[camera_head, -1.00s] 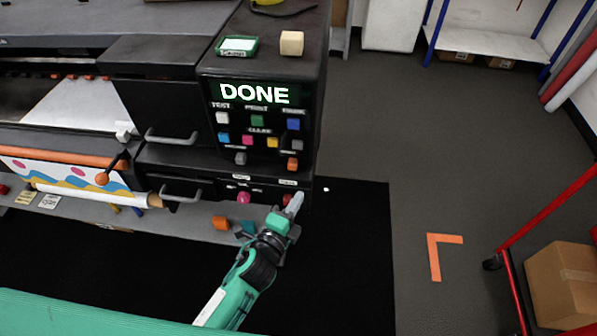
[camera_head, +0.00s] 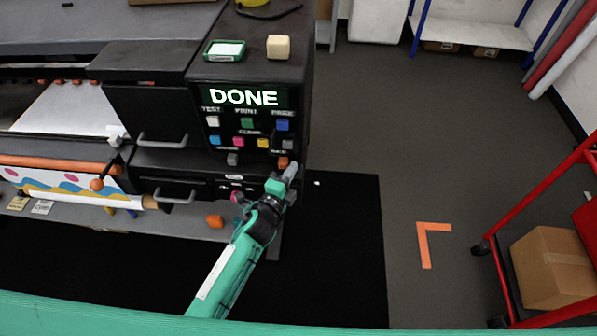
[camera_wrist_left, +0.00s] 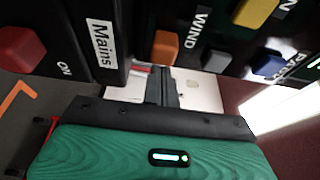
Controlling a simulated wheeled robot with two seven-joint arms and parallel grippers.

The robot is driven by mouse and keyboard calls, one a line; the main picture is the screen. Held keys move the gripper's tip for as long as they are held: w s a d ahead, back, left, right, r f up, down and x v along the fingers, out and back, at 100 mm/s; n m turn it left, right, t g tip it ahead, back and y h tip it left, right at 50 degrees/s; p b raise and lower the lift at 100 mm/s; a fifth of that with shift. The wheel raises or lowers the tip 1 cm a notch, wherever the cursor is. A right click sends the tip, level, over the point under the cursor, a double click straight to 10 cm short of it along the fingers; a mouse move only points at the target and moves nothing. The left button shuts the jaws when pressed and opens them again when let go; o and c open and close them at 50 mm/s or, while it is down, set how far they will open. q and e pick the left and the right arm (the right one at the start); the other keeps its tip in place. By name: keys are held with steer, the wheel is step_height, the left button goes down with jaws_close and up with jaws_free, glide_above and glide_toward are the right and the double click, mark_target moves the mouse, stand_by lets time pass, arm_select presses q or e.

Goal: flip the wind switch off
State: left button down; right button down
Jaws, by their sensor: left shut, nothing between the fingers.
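The orange wind switch (camera_head: 283,162) sits at the lower right of the printer's control panel in the head view. In the left wrist view the orange switch (camera_wrist_left: 165,47) is beside the WIND label (camera_wrist_left: 203,30). My left gripper (camera_head: 291,171) is shut and empty, just below the switch at the panel's lower right edge. In the wrist view its closed fingers (camera_wrist_left: 163,80) point up toward the switch; I cannot tell whether they touch it. My right gripper is not in view.
A grey switch (camera_wrist_left: 215,62) and a blue switch (camera_wrist_left: 268,62) are near the orange one. The DONE screen (camera_head: 244,97) is higher up. A red cart (camera_head: 492,265) with a box stands right. Open floor lies right of the printer.

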arm_select(q)
steer(key=shift+a, duration=0.25)
steer(key=shift+w+a, duration=0.1)
steer(key=shift+a, duration=1.7)
